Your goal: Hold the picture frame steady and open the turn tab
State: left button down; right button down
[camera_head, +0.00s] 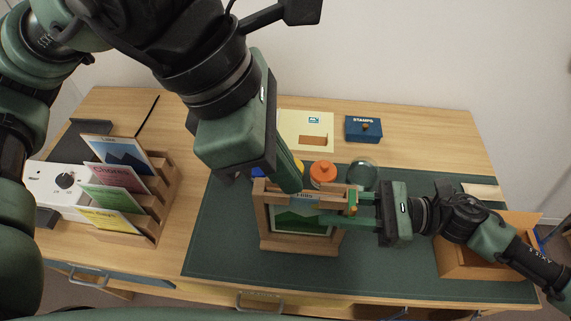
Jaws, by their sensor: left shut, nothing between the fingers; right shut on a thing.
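The wooden picture frame (293,246) stands upright on the green desk mat, with a green picture inside and a blue label at its top.
A wooden rack (160,200) with several cards stands at the left. Behind the frame are an orange-lidded jar (322,173), a glass ball (363,174) and a blue stamps box (364,129). An open wooden box (460,262) is at the right. The mat's front left is clear.

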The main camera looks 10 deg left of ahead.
dwell(0.3)
jog(key=c, duration=1)
grip_release()
jog(key=shift+o, duration=0.2)
jog(key=shift+d, duration=0.1)
